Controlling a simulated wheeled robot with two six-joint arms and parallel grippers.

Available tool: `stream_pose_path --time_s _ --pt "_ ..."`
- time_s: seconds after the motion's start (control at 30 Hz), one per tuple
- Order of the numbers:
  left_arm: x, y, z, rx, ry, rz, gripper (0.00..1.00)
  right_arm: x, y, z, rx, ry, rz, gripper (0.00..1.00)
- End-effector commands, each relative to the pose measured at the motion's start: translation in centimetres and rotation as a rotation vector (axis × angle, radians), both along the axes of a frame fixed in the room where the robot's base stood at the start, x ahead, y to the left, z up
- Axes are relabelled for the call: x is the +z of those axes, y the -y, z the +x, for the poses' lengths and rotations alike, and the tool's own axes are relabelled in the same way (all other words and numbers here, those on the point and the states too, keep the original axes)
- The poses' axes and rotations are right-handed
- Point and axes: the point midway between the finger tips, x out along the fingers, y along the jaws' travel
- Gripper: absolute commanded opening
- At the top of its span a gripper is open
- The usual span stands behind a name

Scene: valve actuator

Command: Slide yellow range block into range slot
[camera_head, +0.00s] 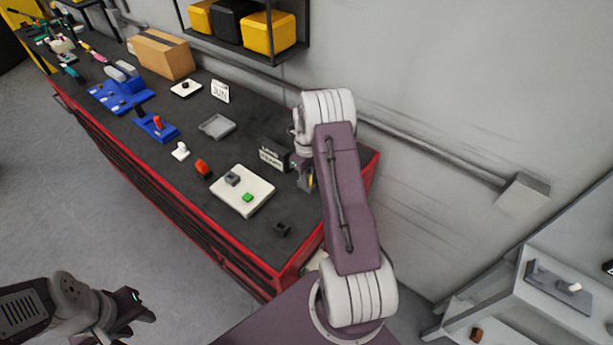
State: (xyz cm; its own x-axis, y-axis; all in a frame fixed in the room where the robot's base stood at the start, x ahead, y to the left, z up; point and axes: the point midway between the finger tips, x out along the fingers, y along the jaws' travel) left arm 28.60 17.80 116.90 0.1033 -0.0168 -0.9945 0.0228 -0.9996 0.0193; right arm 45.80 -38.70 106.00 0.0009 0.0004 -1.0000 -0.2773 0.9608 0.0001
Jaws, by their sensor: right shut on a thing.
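My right gripper (304,176) is at the right end of the workbench, beside a dark upright panel with white labels (271,156). It is shut on a small yellow piece (311,181), which looks like the yellow range block, mostly hidden by the gripper and arm. I cannot make out the range slot, or whether the block touches the panel. A white plate (258,187) with a dark grey block (232,178) and a green block (247,197) lies left of the gripper. My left gripper (140,304) hangs over the floor at lower left, away from the bench; its jaw opening is unclear.
A small black block (282,229) lies near the bench's front right corner. A red piece (202,167), a white knob piece (181,150) and a grey tray (217,126) lie further left. A cardboard box (161,54) stands against the wall. Bare bench top shows between them.

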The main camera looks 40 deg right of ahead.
Motion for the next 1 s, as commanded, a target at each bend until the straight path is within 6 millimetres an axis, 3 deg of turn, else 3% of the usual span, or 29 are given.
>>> stream_pose_path --time_s 0.03,0.07,0.13,0.5,0.83,1.0 --pt "-0.2 0.0 0.0 0.000 0.000 0.000 0.36 -0.2 0.0 0.0 0.000 0.000 0.000 0.00" --pt "-0.1 0.0 0.0 0.000 0.000 0.000 0.36 -0.1 0.0 0.0 0.000 0.000 0.000 0.21" --pt "0.0 0.0 0.0 0.000 0.000 0.000 0.36 -0.1 0.0 0.0 0.000 0.000 0.000 0.38" --pt "-0.5 0.0 0.0 0.000 0.000 0.000 0.36 0.4 0.0 0.1 0.000 0.001 -0.001 0.38" --pt "-2.8 0.0 0.0 0.000 0.000 0.000 0.36 7.1 0.1 0.1 0.000 0.005 -0.002 0.38" --pt "-3.0 0.0 0.0 0.000 0.000 0.000 0.36 8.9 0.0 0.0 0.000 0.001 -0.001 0.38"
